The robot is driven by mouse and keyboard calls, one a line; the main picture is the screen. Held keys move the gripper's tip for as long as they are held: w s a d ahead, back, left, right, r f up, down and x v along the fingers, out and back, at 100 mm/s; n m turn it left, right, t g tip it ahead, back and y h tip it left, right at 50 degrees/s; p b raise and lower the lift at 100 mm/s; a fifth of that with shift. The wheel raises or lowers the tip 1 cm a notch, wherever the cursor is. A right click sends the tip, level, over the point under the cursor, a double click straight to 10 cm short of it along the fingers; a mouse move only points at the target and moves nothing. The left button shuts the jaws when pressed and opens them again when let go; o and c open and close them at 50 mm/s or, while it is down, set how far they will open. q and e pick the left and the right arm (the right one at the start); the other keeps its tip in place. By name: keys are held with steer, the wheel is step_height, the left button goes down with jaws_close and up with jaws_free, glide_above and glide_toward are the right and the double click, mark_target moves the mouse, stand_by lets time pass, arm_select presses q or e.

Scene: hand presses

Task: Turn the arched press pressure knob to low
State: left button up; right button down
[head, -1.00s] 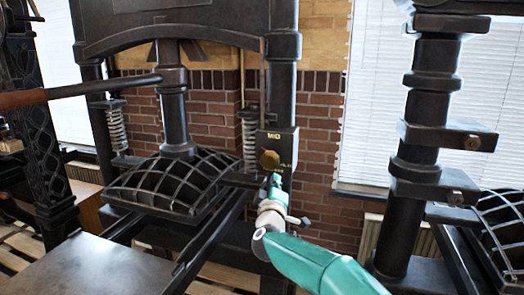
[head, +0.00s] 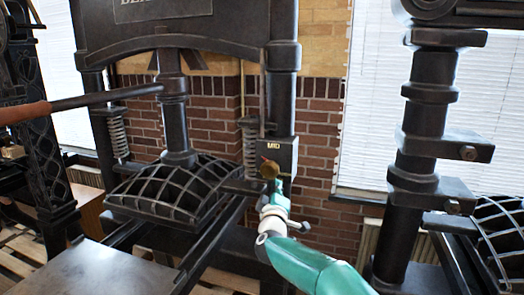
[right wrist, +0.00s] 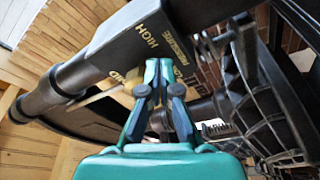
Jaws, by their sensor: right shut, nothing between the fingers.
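The arched press (head: 180,35) stands at the centre left of the head view. A dark box on its right column bears a "MID" label and a brass pressure knob (head: 268,169), with a small reddish mark at its upper left. My right gripper (head: 274,184) is shut, its tips at the knob's lower edge; I cannot tell whether they touch. In the right wrist view the shut fingers (right wrist: 160,88) point at the box, where "HIGH" and "PRESSURE" lettering shows. There the knob is mostly hidden behind the fingers. My left gripper is not in view.
A long lever with a brown handle (head: 25,112) crosses the left side. The ribbed platen (head: 180,190) and rails lie left of my right gripper. Another press with a dark column (head: 415,160) stands at the right. Brick wall shows between the two presses.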

steer(key=shift+a+r+p, duration=0.15)
steer(key=shift+r+p, duration=0.15)
steer(key=shift+p, duration=0.15)
stand_by(0.3)
steer(key=shift+r+p, duration=0.3)
steer(key=shift+p, duration=0.05)
steer(key=shift+s+d+r+p, duration=0.15)
steer(key=shift+d+r+p, duration=0.35)
steer(key=shift+p, duration=0.5)
steer(key=shift+s+d+r+p, duration=0.1)
steer(key=shift+d+r+p, duration=0.2)
steer(key=shift+r+p, duration=0.5)
steer(key=shift+d+f, duration=0.15)
steer(key=shift+f, duration=0.2)
steer(key=s+a+b, duration=0.1)
steer(key=s+b, duration=0.1)
steer(key=s, duration=0.4)
steer(key=shift+a+b, duration=0.25)
steer(key=shift+b, duration=0.05)
steer(key=shift+w+f, duration=0.1)
